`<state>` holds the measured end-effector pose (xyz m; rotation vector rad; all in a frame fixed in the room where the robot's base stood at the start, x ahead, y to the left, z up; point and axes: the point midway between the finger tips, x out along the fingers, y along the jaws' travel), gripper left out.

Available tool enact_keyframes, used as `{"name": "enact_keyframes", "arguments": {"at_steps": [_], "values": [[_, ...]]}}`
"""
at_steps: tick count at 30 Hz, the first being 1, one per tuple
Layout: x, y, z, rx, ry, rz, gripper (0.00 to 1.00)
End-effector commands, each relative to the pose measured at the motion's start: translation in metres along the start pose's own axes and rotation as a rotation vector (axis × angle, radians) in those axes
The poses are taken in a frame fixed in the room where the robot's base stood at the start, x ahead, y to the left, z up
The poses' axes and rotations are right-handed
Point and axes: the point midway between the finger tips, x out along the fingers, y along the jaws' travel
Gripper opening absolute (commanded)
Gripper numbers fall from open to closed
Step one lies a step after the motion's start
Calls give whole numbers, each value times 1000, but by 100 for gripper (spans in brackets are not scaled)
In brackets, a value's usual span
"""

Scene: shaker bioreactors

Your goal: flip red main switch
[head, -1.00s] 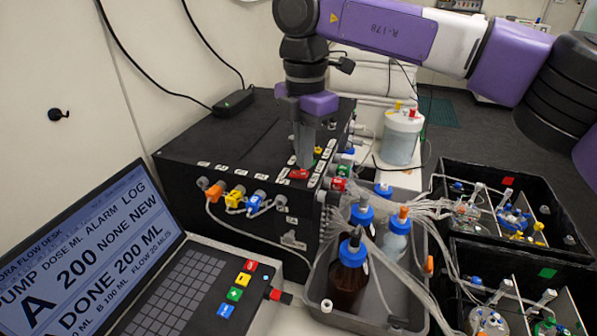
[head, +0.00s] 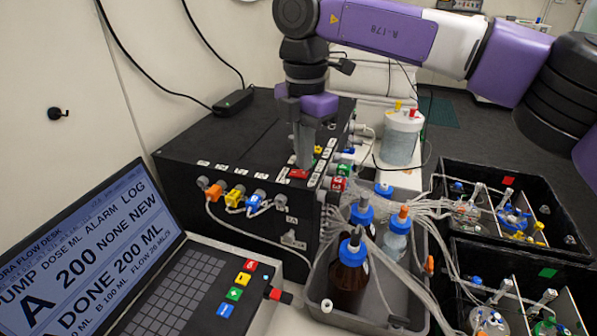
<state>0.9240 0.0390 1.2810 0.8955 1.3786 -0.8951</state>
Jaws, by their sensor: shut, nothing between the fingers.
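The red main switch (head: 299,174) sits on the top front edge of the black box (head: 215,140), near its right corner. My gripper (head: 304,166) points straight down with its fingers shut and empty. Its fingertips are right at the switch, at its back edge in this view. I cannot tell whether they touch it. The fingers hide part of the switch's far side, and I cannot make out which way it is tipped.
A laptop-like console (head: 85,255) stands at the lower left. A grey tray (head: 330,305) with capped bottles and many tubes is right of the box. Black crates (head: 480,250) stand further right. A clear jar (head: 401,140) is behind.

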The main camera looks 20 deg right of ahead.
Motion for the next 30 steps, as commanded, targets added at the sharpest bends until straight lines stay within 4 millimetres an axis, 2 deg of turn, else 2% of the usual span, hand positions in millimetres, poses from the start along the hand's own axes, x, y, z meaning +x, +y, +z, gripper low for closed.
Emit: {"name": "enact_keyframes", "arguments": {"at_steps": [30], "values": [[15, 0, 0, 0, 0, -1, 0]]}}
